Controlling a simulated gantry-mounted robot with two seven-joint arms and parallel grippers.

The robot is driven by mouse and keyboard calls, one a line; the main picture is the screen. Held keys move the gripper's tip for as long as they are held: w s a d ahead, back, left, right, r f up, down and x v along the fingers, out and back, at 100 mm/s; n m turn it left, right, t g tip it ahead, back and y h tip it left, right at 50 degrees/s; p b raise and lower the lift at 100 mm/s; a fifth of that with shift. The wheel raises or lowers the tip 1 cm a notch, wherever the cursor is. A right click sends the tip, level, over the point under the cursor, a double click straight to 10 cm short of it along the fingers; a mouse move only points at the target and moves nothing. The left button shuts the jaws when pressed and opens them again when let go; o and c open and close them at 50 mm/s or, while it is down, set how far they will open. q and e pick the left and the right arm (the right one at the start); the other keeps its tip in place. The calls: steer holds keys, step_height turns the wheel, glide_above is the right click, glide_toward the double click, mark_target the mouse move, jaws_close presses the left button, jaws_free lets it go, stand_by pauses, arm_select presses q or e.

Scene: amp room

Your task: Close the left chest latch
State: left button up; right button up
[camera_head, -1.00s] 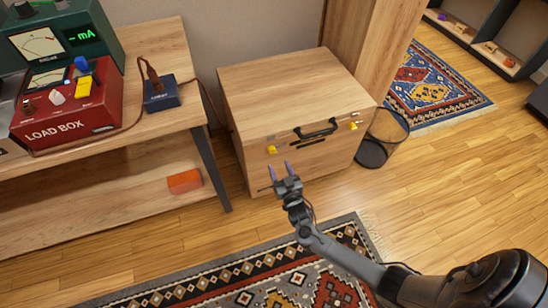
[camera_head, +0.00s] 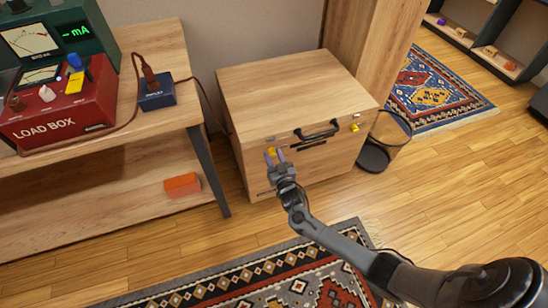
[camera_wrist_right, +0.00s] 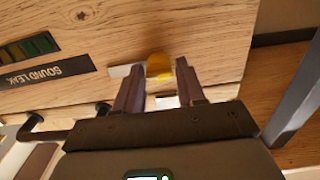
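The wooden chest (camera_head: 291,97) stands on the floor with its lid down and a black handle (camera_head: 317,130) on its front. The left latch is yellow (camera_head: 271,151) and partly covered by my right gripper (camera_head: 275,154). In the right wrist view the yellow latch (camera_wrist_right: 158,66) shows between and just beyond the fingertips of my right gripper (camera_wrist_right: 158,75). The fingers are open, one on each side of it, with no clear contact. The right latch (camera_head: 355,127) is also yellow, on the front's right side. My left gripper is not in view.
A wooden bench (camera_head: 160,128) with a red load box (camera_head: 62,112) and a blue box (camera_head: 156,94) stands left of the chest. A wire bin (camera_head: 388,140) stands at its right. A patterned rug (camera_head: 270,275) lies in front.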

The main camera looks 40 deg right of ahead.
steer(key=c, duration=0.6)
steer(key=shift+c, duration=0.2)
steer(key=shift+r+n+p, duration=0.15)
steer(key=shift+n+p, duration=0.9)
steer(key=shift+n, duration=0.15)
steer(key=n+p, duration=0.2)
steer(key=n, duration=0.2)
steer(key=shift+n, duration=0.3)
steer(key=n+p, duration=0.2)
steer(key=n, duration=0.3)
steer(key=n+p, duration=0.1)
steer(key=n, duration=0.5)
steer(key=shift+f, duration=0.2)
